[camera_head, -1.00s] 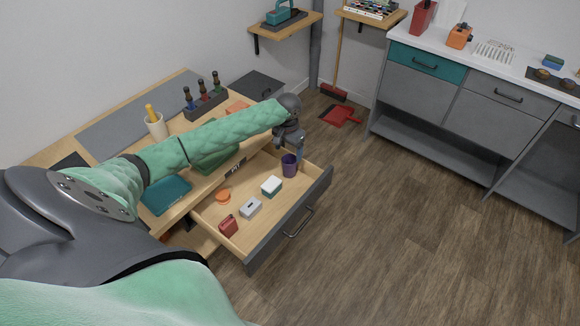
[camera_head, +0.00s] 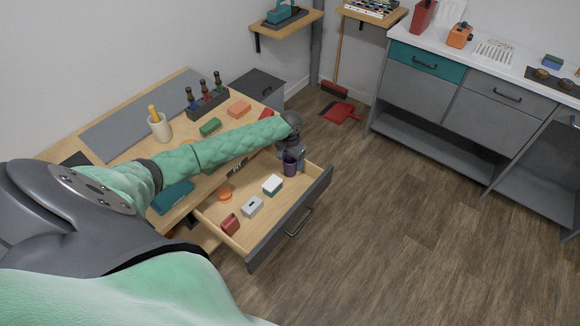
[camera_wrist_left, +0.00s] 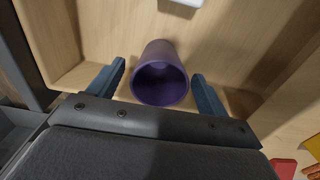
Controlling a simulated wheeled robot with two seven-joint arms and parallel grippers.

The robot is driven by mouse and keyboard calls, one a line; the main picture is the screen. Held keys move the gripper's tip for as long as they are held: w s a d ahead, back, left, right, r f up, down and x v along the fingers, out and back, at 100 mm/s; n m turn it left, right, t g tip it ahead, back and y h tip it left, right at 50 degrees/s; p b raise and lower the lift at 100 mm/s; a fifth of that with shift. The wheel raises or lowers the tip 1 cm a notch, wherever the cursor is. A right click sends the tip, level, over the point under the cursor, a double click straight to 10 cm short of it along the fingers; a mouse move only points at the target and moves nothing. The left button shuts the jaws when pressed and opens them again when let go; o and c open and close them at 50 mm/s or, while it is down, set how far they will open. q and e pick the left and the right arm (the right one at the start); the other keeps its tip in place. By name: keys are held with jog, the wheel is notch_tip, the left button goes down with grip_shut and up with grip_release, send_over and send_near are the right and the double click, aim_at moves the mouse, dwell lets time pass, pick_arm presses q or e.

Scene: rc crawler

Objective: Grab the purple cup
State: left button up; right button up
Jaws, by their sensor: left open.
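The purple cup (camera_head: 290,166) stands in the far right corner of the open drawer (camera_head: 246,256). In the left wrist view the cup (camera_wrist_left: 161,74) shows its open mouth toward the camera, between the two blue fingers. My left gripper (camera_wrist_left: 158,88) is open, with one finger on each side of the cup and a gap to each. In the head view my left gripper (camera_head: 292,158) is at the cup, and its hand partly covers the cup's top. My right gripper is not in view.
The drawer also holds a white and green box (camera_head: 272,185), a grey box (camera_head: 252,206), a red item (camera_head: 230,225) and an orange round item (camera_head: 225,194). The drawer walls stand close around the cup. Several items stand on the desk (camera_head: 136,150).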

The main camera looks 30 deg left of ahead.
pick_arm(q)
jog(key=c, duration=1)
jog(key=shift+r, duration=0.1)
jog(key=shift+c, duration=0.2)
